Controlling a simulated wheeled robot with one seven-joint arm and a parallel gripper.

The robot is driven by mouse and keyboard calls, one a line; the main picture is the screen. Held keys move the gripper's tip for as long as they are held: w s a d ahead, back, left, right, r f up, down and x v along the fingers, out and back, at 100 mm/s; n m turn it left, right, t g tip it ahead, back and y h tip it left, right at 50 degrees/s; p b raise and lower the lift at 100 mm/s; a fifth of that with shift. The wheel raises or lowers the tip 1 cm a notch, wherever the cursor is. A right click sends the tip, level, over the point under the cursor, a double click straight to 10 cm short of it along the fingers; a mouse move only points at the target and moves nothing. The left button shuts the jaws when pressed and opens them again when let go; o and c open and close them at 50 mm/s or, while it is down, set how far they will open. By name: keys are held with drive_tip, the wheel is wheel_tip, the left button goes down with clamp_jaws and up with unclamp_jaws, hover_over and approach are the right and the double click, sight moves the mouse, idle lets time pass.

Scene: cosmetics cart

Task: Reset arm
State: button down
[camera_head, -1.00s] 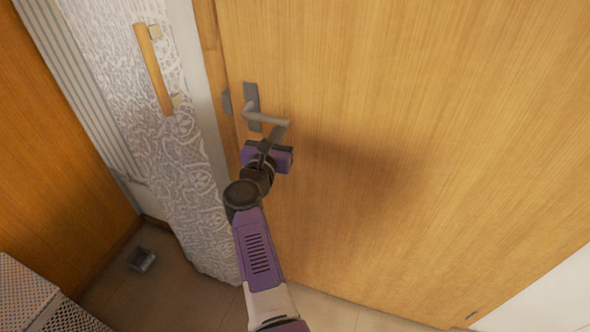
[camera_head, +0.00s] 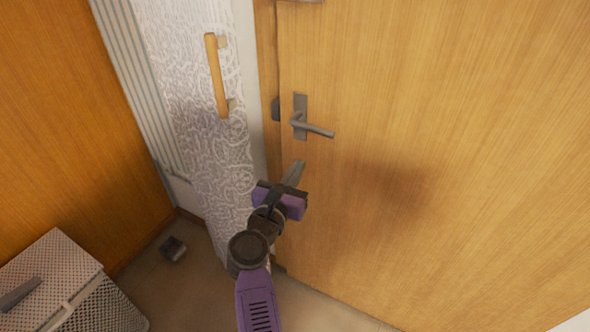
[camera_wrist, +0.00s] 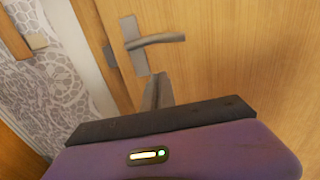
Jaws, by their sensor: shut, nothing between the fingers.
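My gripper (camera_head: 295,172) is purple and black, with its grey fingers together and nothing between them. In the head view it is in front of the wooden door (camera_head: 430,170), below the door handle (camera_head: 315,127) and apart from it. The grey lever handle sits on a dark plate near the door's left edge, its lever pointing right and slightly down. In the wrist view the handle (camera_wrist: 155,41) is just beyond the fingertips (camera_wrist: 157,85), with a gap between them.
A white patterned panel (camera_head: 205,125) with a wooden pull bar (camera_head: 216,75) stands left of the door. A perforated box (camera_head: 60,265) is at the lower left, and a small dark object (camera_head: 173,248) lies on the floor. Floor shows below the door.

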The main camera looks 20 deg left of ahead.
drive_tip(key=shift+s, duration=0.45)
